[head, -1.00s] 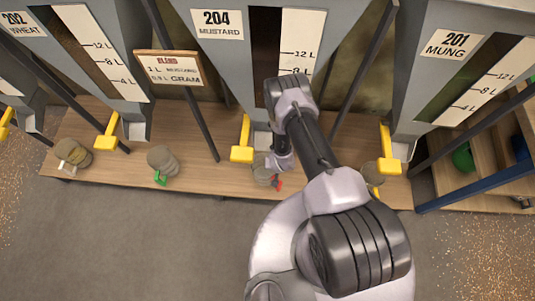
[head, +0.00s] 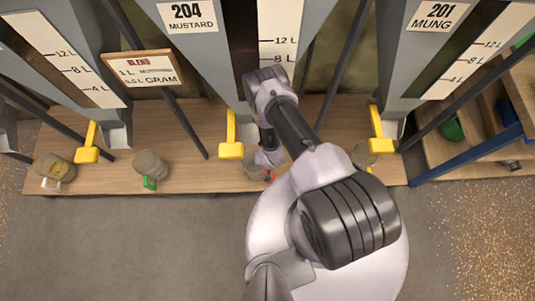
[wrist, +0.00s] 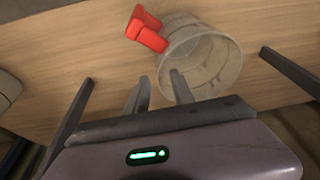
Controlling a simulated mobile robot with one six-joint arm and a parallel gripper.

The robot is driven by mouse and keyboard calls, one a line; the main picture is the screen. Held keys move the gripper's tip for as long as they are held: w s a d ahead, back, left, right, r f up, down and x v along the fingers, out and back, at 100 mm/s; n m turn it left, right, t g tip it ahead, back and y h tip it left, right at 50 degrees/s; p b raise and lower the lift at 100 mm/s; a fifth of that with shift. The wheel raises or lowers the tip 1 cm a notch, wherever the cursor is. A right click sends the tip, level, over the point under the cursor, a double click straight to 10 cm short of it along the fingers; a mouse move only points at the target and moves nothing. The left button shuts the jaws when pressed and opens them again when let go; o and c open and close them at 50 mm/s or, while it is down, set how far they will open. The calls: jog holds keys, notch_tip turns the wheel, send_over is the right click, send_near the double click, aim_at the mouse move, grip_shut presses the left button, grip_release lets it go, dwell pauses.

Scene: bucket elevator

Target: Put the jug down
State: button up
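A grey jug (wrist: 205,65) with a red handle (wrist: 147,29) is at the wooden bench in the wrist view, its open mouth towards the camera. I cannot tell whether its base touches the bench. It shows small in the head view (head: 253,169), partly behind my arm. My gripper (wrist: 158,76) has its two fingers apart at the jug's near rim, one outside the wall and one overlapping the mouth. A gap shows between the fingers, and they do not look closed on the wall. In the head view the fingers are hidden by my arm.
The wooden bench (head: 200,180) also bears a jug with a green handle (head: 150,168), another jug (head: 55,170) at left and one (head: 363,156) at right. Grey hoppers with yellow levers (head: 231,148) and dark struts stand behind. A blue rail (head: 468,160) is at right.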

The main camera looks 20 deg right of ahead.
jog(key=p+v, duration=1.1)
jog(key=v, duration=0.1)
jog(key=shift+r+p, duration=0.2)
jog(key=shift+p, duration=0.2)
jog(key=shift+s, duration=0.1)
